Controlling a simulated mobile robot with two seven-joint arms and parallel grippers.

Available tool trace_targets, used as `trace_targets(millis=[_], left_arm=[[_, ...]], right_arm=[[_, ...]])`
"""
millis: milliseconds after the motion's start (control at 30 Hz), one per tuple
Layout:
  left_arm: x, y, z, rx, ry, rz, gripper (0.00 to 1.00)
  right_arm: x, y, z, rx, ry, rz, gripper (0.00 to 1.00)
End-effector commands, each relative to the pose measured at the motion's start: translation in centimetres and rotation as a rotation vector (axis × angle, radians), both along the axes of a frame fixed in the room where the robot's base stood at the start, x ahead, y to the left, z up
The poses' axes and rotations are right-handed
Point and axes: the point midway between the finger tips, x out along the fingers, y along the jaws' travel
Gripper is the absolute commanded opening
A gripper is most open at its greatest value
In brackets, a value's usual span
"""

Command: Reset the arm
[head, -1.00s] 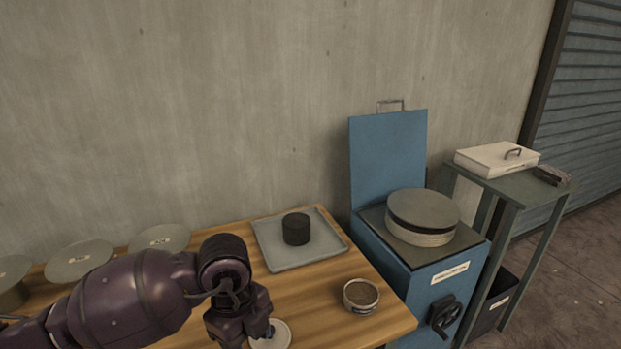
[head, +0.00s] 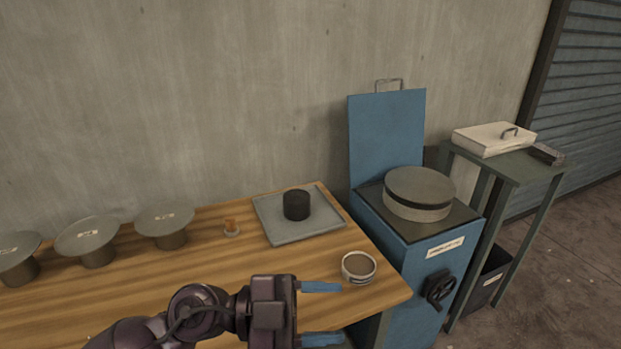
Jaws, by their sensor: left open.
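My left arm comes in from the bottom left of the head view. Its gripper (head: 322,313) is open, with two blue fingers spread apart and nothing between them. The gripper and the tin are apart. My right gripper is not in view.
Right of the table, a blue cabinet (head: 416,265) carries a round drum (head: 418,193). A green stand (head: 508,170) holds a white lidded box (head: 493,138).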

Motion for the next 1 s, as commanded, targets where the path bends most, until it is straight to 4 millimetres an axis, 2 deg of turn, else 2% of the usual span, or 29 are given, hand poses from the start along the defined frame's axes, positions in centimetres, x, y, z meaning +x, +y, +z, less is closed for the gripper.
trace_targets(millis=[100, 233, 367, 467, 600, 733, 867, 1000], left_arm=[[1.4, 1.5, 2.4, -0.212, 0.029, 0.175, 0.51], [3.5, 4.5, 4.0, -0.392, 0.073, 0.411, 0.51], [5.6, 8.5, 4.0, -0.507, 0.141, 0.675, 0.51], [6.9, 11.9, 2.9, -0.550, 0.212, 0.889, 0.51], [7.7, 16.9, -0.2, -0.537, 0.338, 1.186, 0.51], [7.1, 21.2, -4.2, -0.452, 0.485, 1.438, 0.51], [4.9, 24.8, -8.9, -0.302, 0.661, 1.650, 0.51], [0.9, 27.7, -13.9, -0.074, 0.875, 1.807, 0.51]], right_arm=[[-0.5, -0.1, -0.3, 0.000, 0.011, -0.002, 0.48], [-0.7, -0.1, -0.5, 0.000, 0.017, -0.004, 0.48], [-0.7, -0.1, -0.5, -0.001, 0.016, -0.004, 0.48], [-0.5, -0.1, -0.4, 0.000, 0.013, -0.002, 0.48], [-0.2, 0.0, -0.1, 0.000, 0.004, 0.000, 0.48], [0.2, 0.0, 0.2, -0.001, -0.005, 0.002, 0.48], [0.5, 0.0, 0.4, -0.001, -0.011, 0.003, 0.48], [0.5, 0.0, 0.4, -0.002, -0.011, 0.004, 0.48]])
